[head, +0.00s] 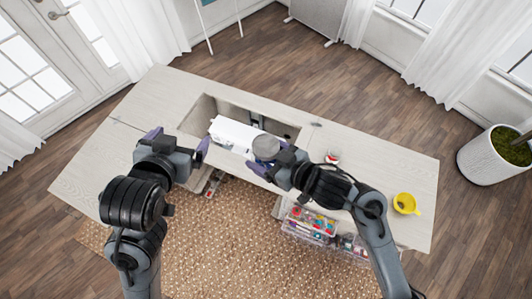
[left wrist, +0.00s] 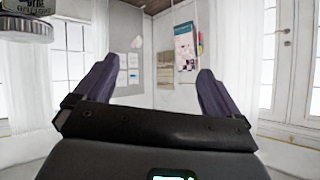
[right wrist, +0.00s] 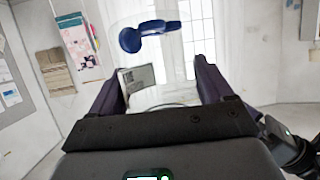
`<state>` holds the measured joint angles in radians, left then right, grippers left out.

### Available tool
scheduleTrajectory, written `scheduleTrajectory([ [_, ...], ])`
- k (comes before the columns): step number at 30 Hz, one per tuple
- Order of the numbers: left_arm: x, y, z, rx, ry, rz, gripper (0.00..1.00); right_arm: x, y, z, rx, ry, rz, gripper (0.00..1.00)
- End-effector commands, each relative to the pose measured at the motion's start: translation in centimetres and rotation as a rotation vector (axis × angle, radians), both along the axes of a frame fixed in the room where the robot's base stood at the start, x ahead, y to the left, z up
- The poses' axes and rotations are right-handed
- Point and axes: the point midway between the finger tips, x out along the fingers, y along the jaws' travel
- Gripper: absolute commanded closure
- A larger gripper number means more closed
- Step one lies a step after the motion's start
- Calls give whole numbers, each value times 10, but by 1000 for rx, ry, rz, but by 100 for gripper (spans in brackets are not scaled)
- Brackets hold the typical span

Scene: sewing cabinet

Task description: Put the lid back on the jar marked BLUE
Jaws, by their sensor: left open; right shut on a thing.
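A clear jar with blue pieces inside (right wrist: 150,27) shows between the fingers of my right gripper (head: 272,160), which is shut on it above the cabinet. Its label (right wrist: 138,78) is too small to read. A round grey lid (head: 265,147) shows at the jar's top in the head view. The left wrist view appears upside down and shows the lid (left wrist: 25,31) against the labelled part of a jar; I cannot tell how firmly it is seated. My left gripper (head: 178,145) is open and empty, left of the jar and apart from it.
A white sewing machine (head: 228,132) lies in the cabinet recess below the grippers. A small red-and-white item (head: 333,157) and a yellow cup (head: 406,204) stand on the right of the tabletop (head: 385,170). Clear bins (head: 311,224) are at the front. The tabletop's left side is clear.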

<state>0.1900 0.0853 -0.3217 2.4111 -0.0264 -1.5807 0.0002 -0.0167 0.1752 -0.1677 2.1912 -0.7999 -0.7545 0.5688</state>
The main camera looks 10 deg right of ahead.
Motion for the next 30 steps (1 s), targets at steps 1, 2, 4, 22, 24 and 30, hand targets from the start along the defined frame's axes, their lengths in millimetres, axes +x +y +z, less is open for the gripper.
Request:
scheduleTrajectory([
  [1, -10, 13, -23, -11, 54, 31, 3, 0, 0, 1, 1, -1, 0, 100],
  [2, -15, 20, -35, -17, 82, 49, 3, 0, 0, 1, 1, -1, 0, 100],
  [4, -30, 36, -62, -24, 144, 88, 3, 0, 0, 1, 1, -1, 0, 100],
  [22, -181, 93, -234, 35, 628, 212, 3, 0, 0, 1, 1, -1, 0, 100],
  [24, -190, 93, -241, 39, 652, 212, 3, 0, 0, 1, 1, -1, 0, 100],
  [30, -202, 93, -248, 41, 682, 211, 3, 0, 0, 1, 1, -1, 0, 100],
])
